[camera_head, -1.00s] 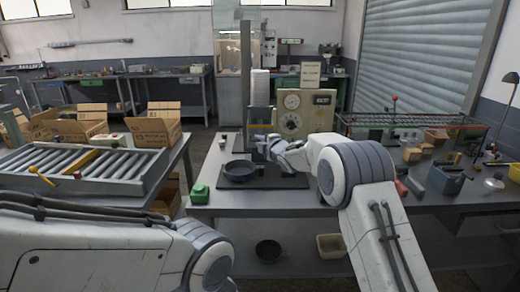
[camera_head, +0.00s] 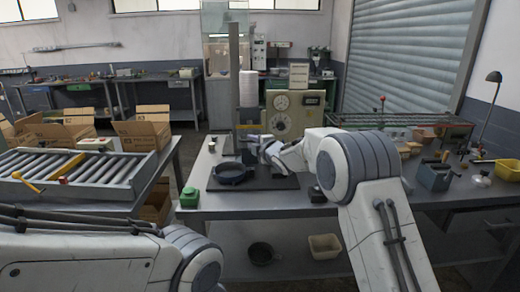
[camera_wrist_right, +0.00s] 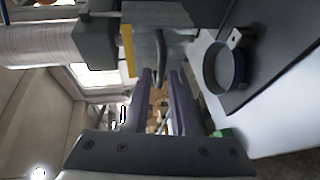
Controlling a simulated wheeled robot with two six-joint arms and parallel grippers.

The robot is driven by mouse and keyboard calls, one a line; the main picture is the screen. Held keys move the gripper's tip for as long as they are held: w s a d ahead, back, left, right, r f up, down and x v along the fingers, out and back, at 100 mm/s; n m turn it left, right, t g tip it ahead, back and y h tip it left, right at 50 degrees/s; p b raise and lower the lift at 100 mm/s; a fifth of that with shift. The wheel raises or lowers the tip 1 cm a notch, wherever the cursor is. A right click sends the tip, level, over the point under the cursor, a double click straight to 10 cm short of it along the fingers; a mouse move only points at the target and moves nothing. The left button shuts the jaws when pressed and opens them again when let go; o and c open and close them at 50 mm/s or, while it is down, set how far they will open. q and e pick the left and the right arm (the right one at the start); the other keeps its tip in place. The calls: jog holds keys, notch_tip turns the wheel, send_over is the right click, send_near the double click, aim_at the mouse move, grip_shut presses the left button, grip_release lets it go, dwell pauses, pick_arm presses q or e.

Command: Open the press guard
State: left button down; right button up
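The press stands at the back of the bench, with a grey column (camera_head: 234,85), a white ribbed cylinder (camera_head: 248,88) and a dial box (camera_head: 296,116). A grey guard plate (camera_wrist_right: 172,18) with a yellow stripe (camera_wrist_right: 127,48) shows in the right wrist view. A dark curved handle (camera_wrist_right: 160,45) stands out from the plate. My right gripper (camera_wrist_right: 160,75) is open, with the handle's end between or just beyond its fingertips; contact cannot be told. In the head view my right gripper (camera_head: 264,143) is at the press front, small and partly hidden. My left gripper is out of view.
A dark round pan (camera_head: 230,173) sits on a black mat (camera_head: 285,183) before the press. A green block (camera_head: 190,197) is at the bench's left corner. A roller conveyor (camera_head: 100,173) stands left. Tools and a caddy (camera_head: 435,175) occupy the bench's right side.

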jog(key=b+v, duration=0.2)
jog(key=v, duration=0.5)
jog(key=shift+s, duration=0.25)
jog(key=shift+d+r, duration=0.1)
jog(key=s+a+f+m+g+h+p, duration=0.25)
jog(key=s+m+g, duration=0.2)
jog(key=s, duration=0.75)
jog(key=s+a+f+m+g+h+p, duration=0.1)
jog(key=s+f+m+g, duration=0.3)
jog(key=s, duration=0.8)
jog(key=s+d+f+m+g, duration=0.1)
jog(key=s+m+g, duration=0.1)
jog(key=s, duration=0.6)
jog(key=s+d+f+m+g+h+p, duration=0.1)
jog(key=s+d+m+g, duration=0.1)
jog(key=s, duration=0.7)
jog(key=s+d+f+m+g+p, duration=0.1)
jog(key=s+m+g, duration=0.1)
jog(key=s, duration=0.7)
jog(key=shift+d+h, duration=0.15)
jog(key=shift+h, duration=0.2)
